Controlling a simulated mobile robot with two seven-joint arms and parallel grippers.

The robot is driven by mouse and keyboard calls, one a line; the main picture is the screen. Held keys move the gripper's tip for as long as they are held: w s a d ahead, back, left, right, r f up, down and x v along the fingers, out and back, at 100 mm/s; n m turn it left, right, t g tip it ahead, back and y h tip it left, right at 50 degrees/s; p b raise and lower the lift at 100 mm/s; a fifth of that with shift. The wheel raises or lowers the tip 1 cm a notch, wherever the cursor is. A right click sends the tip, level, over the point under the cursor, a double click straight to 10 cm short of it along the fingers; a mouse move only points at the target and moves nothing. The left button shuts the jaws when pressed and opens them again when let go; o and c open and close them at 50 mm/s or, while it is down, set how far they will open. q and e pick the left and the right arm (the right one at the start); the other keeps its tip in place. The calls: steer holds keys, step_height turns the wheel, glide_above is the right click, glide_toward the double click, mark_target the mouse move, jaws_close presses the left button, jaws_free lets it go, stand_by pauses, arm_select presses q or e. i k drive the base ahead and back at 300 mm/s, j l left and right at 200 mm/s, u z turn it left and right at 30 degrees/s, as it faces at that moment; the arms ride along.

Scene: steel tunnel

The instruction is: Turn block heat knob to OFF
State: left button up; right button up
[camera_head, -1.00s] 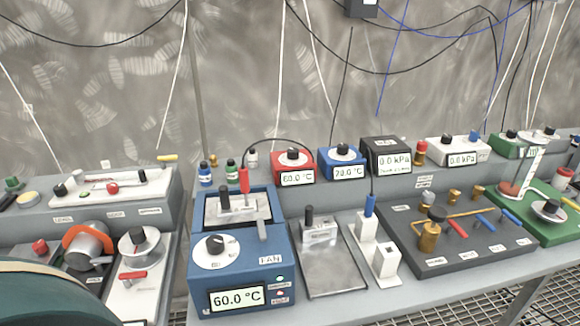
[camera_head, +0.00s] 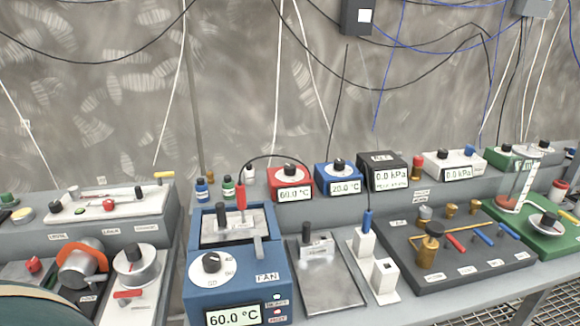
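The blue heater block unit (camera_head: 236,283) stands at the front centre of the bench. The dial's small markings are too small to read surely. Below it a display (camera_head: 234,317) reads 60.0 °C. On top is a metal block (camera_head: 232,228) with a black-handled piece and a red probe (camera_head: 241,197) in it. Neither of my grippers shows in the view.
A red unit (camera_head: 291,182) reading 60.0 °C and a blue unit (camera_head: 338,177) reading 20.0 °C stand behind. A metal plate (camera_head: 330,280) and white blocks (camera_head: 385,282) lie to the right. A white panel (camera_head: 130,282) with a knob stands left.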

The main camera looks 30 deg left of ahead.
mark_target(211, 263)
steer(key=l+u, duration=0.1)
steer(key=u, duration=1.25)
steer(key=k+j, duration=0.05)
steer(key=j, duration=0.05)
